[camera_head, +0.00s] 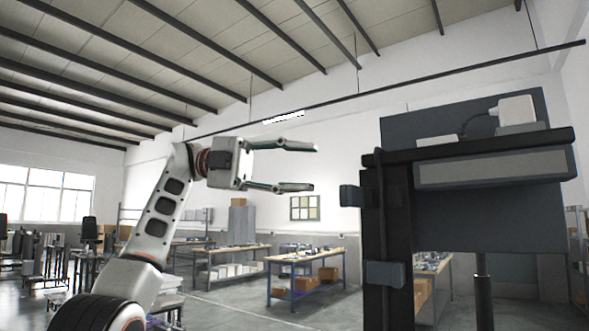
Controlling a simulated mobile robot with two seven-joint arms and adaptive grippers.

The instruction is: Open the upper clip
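The upper clip (352,196) is a small dark grey-blue block on the left side of a black upright post (387,230). A similar lower clip (384,274) sits further down the same post. I cannot tell from this view whether either clip is open or shut. My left gripper (315,167) comes in from the left, with its two fingers spread apart, pointing right and holding nothing. It is to the left of the upper clip and slightly higher, with a gap between them. My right gripper is not in view.
A black arm with a grey box (497,168) reaches right from the post's top, with a white device (516,109) and cable above it. A dark panel (470,215) stands behind. Workbenches (305,281) with boxes are in the background. The air between gripper and post looks clear.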

